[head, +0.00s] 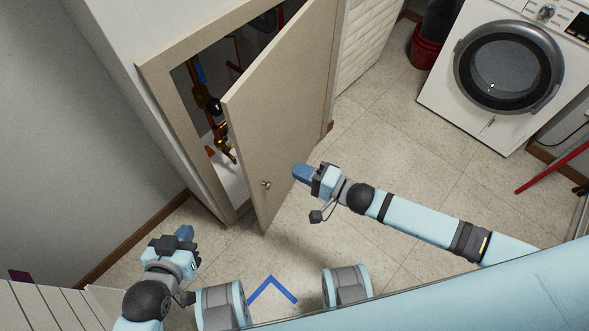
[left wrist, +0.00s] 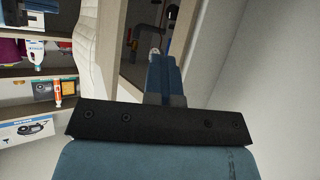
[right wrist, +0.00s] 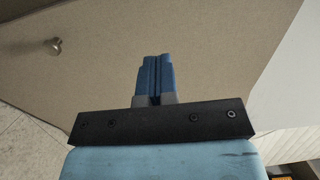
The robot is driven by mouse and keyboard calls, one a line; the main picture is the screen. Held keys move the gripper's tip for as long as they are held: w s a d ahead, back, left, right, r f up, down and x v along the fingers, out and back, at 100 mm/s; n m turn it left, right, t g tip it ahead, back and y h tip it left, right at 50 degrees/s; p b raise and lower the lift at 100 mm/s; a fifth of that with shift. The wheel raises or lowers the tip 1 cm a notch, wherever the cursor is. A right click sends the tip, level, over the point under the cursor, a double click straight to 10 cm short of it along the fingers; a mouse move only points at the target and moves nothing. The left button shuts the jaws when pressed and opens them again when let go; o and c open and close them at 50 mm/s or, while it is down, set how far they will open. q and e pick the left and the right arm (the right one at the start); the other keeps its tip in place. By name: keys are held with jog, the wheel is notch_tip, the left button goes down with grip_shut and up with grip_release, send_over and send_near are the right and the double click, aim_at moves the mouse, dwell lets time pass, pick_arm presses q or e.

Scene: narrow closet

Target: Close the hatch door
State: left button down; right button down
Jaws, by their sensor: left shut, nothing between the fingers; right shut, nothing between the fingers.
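The hatch door (head: 285,112) is a beige panel standing partly open, swung out from its wooden frame (head: 178,115). Its small round knob (head: 266,184) is low near its free edge. My right gripper (head: 300,172) is shut and empty, to the right of the door's outer face. In the right wrist view the fingers (right wrist: 155,78) point at the door panel (right wrist: 170,30), with the knob (right wrist: 55,46) at upper left; contact cannot be told. My left gripper (head: 184,233) is shut and empty, low at the left near the frame; its fingers (left wrist: 163,75) point towards the opening.
Copper pipes and a valve (head: 222,140) are inside the hatch. A washing machine (head: 505,70) and red bucket (head: 424,52) stand at upper right. A red pole (head: 552,168) is at the right. Tiled floor (head: 385,150) lies clear right of the door. Shelves (left wrist: 50,100) hold several items.

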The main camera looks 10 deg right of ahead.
aim_at(253, 151)
jog(key=b+x, duration=0.1)
jog(key=x, duration=0.9)
jog(key=shift+f+b, duration=0.1)
jog(key=shift+b, duration=0.3)
jog(key=shift+w+a, duration=0.4)
jog(key=shift+a, duration=0.2)
pick_arm(q)
jog(key=shift+w+d, duration=0.1)
jog(key=shift+d, duration=0.1)
jog(key=shift+f, duration=0.2)
